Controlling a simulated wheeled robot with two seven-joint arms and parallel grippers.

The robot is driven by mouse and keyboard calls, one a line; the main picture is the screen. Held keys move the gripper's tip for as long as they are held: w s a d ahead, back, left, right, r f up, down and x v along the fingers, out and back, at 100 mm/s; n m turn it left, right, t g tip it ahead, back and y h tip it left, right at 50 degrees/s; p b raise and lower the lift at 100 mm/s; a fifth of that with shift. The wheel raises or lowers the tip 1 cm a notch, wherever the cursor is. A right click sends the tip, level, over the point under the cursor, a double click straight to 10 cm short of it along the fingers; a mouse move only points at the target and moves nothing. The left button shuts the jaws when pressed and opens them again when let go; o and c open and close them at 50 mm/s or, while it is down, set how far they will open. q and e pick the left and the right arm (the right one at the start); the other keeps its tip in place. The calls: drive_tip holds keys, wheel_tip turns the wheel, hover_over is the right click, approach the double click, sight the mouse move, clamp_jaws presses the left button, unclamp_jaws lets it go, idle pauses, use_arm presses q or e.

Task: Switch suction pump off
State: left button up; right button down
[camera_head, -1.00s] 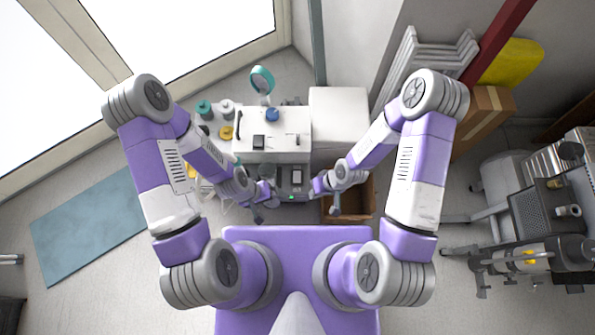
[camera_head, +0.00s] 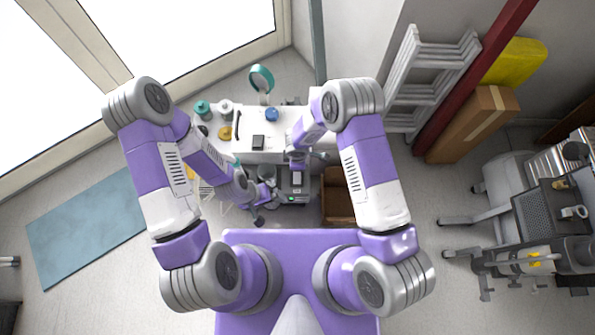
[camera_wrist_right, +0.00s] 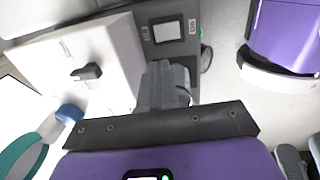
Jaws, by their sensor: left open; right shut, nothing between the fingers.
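The suction pump unit (camera_head: 276,131) has a white top and a dark front panel (camera_wrist_right: 180,62). In the right wrist view a pale rocker switch (camera_wrist_right: 167,31) sits on that panel, with a small green light (camera_wrist_right: 202,34) at the panel's edge. My right gripper (camera_wrist_right: 165,84) is shut and empty, over the panel and apart from the switch in the picture; its height above the panel is unclear. In the head view my right gripper (camera_head: 298,163) covers part of the unit's front. My left gripper (camera_head: 266,208) is open and empty, left of the dark panel.
A blue cap (camera_head: 271,115) and black knob (camera_head: 258,142) stand on the white top, with a teal ring (camera_head: 262,78) behind. An open cardboard box (camera_head: 338,208) is right of the unit. A ladder (camera_head: 428,75) leans at the wall. A wheeled cart (camera_head: 540,215) stands far right.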

sight(298, 174)
drive_tip(key=f+b, duration=0.1)
drive_tip(key=f, duration=0.3)
drive_tip(key=w+f+b, duration=0.1)
drive_tip(key=f+b, duration=0.1)
drive_tip(key=f, duration=0.3)
drive_tip(key=f+b, duration=0.1)
drive_tip(key=f, duration=0.4)
drive_tip(key=shift+w, duration=0.35)
use_arm(q)
wheel_tip(298, 174, down, 4)
drive_tip(key=shift+f, duration=0.2)
